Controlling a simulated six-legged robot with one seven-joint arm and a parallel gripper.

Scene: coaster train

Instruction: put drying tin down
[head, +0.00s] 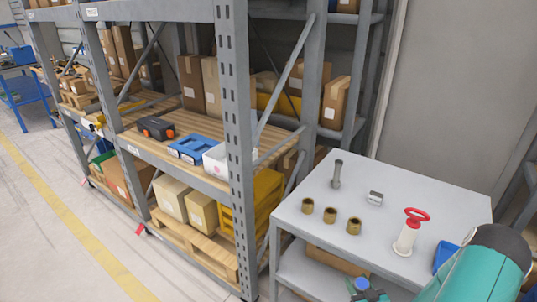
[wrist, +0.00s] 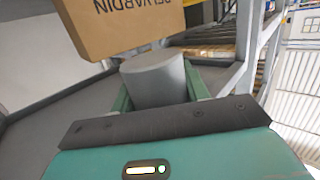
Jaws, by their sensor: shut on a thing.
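The drying tin appears to be the plain grey cylinder (wrist: 155,78) in the wrist view. My gripper (wrist: 158,88) is shut on it, with a green finger on each side. The tin's lower part is hidden by the gripper body. I cannot tell whether the tin touches a surface beneath it. In the head view neither the tin nor my fingertips can be made out; my teal arm covers the bottom right corner.
A cardboard box (wrist: 125,22) with dark lettering is close beyond the tin. A grey table (head: 300,205) holds several brass rings, a grey upright tool (head: 337,174), a small metal block (head: 375,198) and a red-handled white item (head: 408,235). Shelving (head: 235,130) stands left.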

